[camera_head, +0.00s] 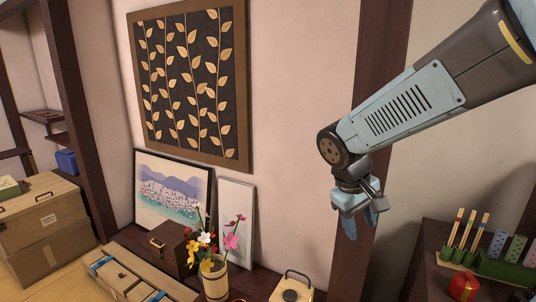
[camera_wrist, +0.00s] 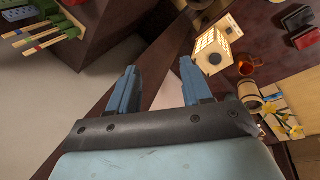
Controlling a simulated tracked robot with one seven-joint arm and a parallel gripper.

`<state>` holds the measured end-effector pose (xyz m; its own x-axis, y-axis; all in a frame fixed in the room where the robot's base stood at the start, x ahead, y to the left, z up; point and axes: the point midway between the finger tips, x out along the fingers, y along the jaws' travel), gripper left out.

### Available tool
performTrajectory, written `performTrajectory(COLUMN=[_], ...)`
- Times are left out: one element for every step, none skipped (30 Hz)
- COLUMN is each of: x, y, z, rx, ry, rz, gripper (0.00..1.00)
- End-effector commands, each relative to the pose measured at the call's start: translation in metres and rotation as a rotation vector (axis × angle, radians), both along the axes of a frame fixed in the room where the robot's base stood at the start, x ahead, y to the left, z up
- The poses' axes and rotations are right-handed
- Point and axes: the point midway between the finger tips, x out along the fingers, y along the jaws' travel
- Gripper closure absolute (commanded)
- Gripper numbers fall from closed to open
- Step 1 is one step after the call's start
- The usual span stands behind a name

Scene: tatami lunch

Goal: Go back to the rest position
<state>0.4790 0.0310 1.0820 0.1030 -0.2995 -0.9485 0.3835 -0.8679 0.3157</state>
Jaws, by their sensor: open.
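My gripper (camera_head: 362,213) hangs at the end of my raised arm on the right side of the head view, in front of a dark wooden post. Its blue fingers point down. In the wrist view my gripper (camera_wrist: 160,85) shows its two blue fingers spread apart with nothing between them. It is open and empty, in the air above the dark shelf, touching nothing that I can see.
A dark shelf holds a flower vase (camera_head: 215,280), a wooden box (camera_head: 172,246) and a lantern (camera_head: 291,288). The lantern also shows in the wrist view (camera_wrist: 208,55). At right, colored sticks (camera_head: 466,235) stand near a red object (camera_head: 463,287). Framed pictures lean against the wall.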

Motion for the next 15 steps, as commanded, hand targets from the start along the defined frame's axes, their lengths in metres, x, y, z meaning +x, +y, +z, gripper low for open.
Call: performTrajectory(x=[-0.006,-0.009,-0.014,-0.017,-0.021,-0.025,-0.029,-0.033,-0.037,-0.041,-0.044,-0.049,-0.053,-0.057,-0.062], y=[-0.005,-0.007,-0.010,-0.011,-0.013,-0.016,-0.017,-0.019,-0.021,-0.022,-0.023,-0.025,-0.026,-0.027,-0.028], z=[0.009,0.013,0.019,0.023,0.027,0.032,0.036,0.040,0.045,0.049,0.053,0.058,0.061,0.065,0.069], rx=[0.029,0.048,0.073,0.090,0.108,0.132,0.150,0.166,0.190,0.207,0.224,0.246,0.263,0.280,0.300], ry=[-0.030,-0.045,-0.066,-0.083,-0.098,-0.120,-0.138,-0.154,-0.177,-0.195,-0.214,-0.238,-0.256,-0.275,-0.299], rz=[-0.029,-0.044,-0.064,-0.078,-0.094,-0.113,-0.129,-0.142,-0.160,-0.173,-0.186,-0.204,-0.216,-0.229,-0.244], gripper=[0.51,0.51,0.51,0.51,0.51,0.51,0.51,0.51,0.51,0.51,0.51,0.51,0.51,0.51,0.51])
